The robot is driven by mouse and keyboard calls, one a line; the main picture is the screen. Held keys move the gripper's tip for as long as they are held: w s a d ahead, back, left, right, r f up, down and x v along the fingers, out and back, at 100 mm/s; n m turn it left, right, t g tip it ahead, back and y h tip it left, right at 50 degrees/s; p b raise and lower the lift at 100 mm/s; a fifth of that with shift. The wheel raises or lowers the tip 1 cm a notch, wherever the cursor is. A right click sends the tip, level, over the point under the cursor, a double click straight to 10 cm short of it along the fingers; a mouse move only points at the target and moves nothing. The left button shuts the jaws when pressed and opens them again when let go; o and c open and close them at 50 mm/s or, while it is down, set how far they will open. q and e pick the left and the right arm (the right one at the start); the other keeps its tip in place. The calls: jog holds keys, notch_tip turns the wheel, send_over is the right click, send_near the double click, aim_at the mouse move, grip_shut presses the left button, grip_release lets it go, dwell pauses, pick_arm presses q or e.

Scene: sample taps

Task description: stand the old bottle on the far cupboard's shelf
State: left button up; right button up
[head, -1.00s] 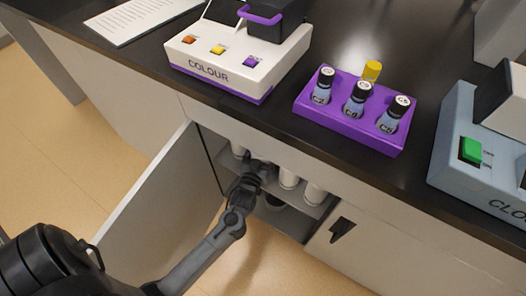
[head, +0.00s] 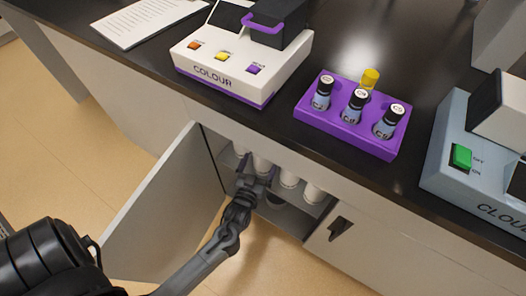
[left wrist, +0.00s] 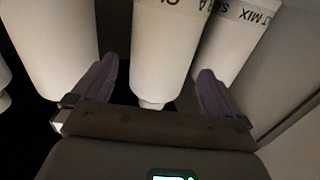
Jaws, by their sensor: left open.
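A row of white bottles stands on the shelf (head: 308,209) of the open cupboard under the counter. In the head view one white bottle (head: 262,165) is right beyond my left gripper (head: 258,172). In the left wrist view a white bottle (left wrist: 164,45) stands between the spread purple fingers of my left gripper (left wrist: 158,85), with visible gaps on both sides. White bottles also stand to its left (left wrist: 55,45) and right (left wrist: 225,50); the right one has lettering on its band. I cannot tell which is the old bottle. My right gripper is not in view.
The cupboard door (head: 155,205) hangs open to the left of my arm. A shut cupboard front with a dark handle (head: 340,228) is at the right. On the counter are a colour meter (head: 240,75), a purple vial rack (head: 345,130) and a grey-blue instrument (head: 450,165).

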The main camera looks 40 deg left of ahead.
pick_arm(q)
jog(key=s+d+r+m+g+h+p, duration=0.1)
jog(key=s+d+r+m+g+h, duration=0.1)
jog(key=s+g, duration=0.4)
jog(key=s+d+r+m+g+h, duration=0.3)
jog(key=s+d+g, duration=0.4)
jog(key=s, duration=0.6)
jog(key=shift+s+m+h+p, duration=0.4)
jog(key=shift+m+h, duration=0.4)
jog(key=shift+h, duration=0.3)
jog(key=shift+d+r, duration=0.1)
